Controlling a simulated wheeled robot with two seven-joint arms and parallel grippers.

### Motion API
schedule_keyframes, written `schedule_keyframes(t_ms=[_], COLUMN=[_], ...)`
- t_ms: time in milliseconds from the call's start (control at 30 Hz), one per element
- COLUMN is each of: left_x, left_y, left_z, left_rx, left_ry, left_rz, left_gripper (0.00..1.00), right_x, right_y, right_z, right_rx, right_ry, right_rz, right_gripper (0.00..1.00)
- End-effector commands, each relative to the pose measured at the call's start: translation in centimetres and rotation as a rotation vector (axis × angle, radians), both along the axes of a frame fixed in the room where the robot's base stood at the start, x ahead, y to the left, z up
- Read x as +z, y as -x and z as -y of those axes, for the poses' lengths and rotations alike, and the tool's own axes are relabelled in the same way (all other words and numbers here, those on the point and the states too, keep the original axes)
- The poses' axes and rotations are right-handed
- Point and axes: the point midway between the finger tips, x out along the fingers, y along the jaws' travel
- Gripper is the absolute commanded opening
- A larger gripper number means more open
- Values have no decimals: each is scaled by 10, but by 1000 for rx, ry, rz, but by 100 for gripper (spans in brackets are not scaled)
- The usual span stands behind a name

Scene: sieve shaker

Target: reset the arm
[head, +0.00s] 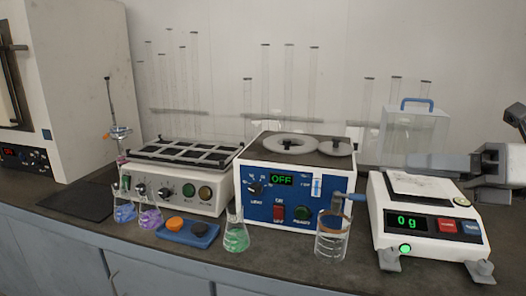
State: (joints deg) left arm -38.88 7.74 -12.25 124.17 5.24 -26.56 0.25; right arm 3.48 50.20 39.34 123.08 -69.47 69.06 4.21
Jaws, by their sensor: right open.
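My right gripper (440,163) reaches in from the right edge, behind the white balance (430,226). It is open, with no object visible between its fingers. It is close to the clear box with a blue handle (412,128); I cannot tell whether they touch. The balance display reads 0 g. The blue-fronted shaker (295,205) stands left of the balance, and its display reads OFF. My left gripper is not in view.
A glass beaker (331,240) and a flask with green liquid (236,236) stand at the front. A multi-slot device (180,180), two more flasks and a blue tray (187,232) are further left. Tall glass tubes line the back wall.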

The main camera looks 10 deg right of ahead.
Motion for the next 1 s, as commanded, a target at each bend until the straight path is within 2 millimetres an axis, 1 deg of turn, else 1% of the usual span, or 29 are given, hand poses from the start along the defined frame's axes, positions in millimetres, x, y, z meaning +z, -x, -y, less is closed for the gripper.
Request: schedule_keyframes(t_ms=[33, 67, 133, 167, 200, 267, 300, 367, 400, 467, 500, 567, 600, 667, 700, 767, 800, 900, 1000], left_x=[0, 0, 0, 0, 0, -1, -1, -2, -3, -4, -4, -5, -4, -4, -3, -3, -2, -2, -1], left_y=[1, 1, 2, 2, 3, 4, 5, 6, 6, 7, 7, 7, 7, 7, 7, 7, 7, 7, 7], left_z=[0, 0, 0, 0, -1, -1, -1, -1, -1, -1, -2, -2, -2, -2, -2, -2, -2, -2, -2], left_rx=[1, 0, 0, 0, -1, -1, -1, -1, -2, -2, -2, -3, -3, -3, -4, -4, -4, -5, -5], left_ry=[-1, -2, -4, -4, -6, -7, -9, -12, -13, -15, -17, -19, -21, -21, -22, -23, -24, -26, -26], left_rz=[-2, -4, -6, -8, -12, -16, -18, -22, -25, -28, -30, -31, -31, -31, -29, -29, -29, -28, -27], left_gripper=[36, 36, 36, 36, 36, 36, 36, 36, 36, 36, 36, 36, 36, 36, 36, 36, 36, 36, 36], right_x=[-10, -14, -25, -32, -42, -61, -77, -109, -133, -169, -193, -228, -251, -283, -304, -332, -348, -379, -398], right_y=[-3, -5, -9, -12, -17, -24, -30, -37, -40, -41, -39, -34, -28, -18, -9, 6, 17, 42, 63], right_z=[-12, -18, -31, -35, -39, -40, -39, -38, -38, -40, -44, -51, -58, -70, -80, -96, -108, -135, -156], right_rx=[39, 59, 93, 98, 94, 63, 24, -55, -121, -221, -289, -392, -461, -567, -636, -738, -802, -941, -1039], right_ry=[-116, -193, -408, -518, -673, -908, -1061, -1287, -1424, -1590, -1683, -1806, -1875, -1966, -2019, -2084, -2119, -2177, -2205], right_rz=[-31, -49, -104, -135, -185, -272, -337, -448, -526, -636, -707, -814, -884, -993, -1066, -1174, -1244, -1399, -1515], right_gripper=[44, 44, 44, 44, 44, 44, 44, 44, 44, 44, 44, 44, 44, 44, 44, 44, 44, 44, 44])
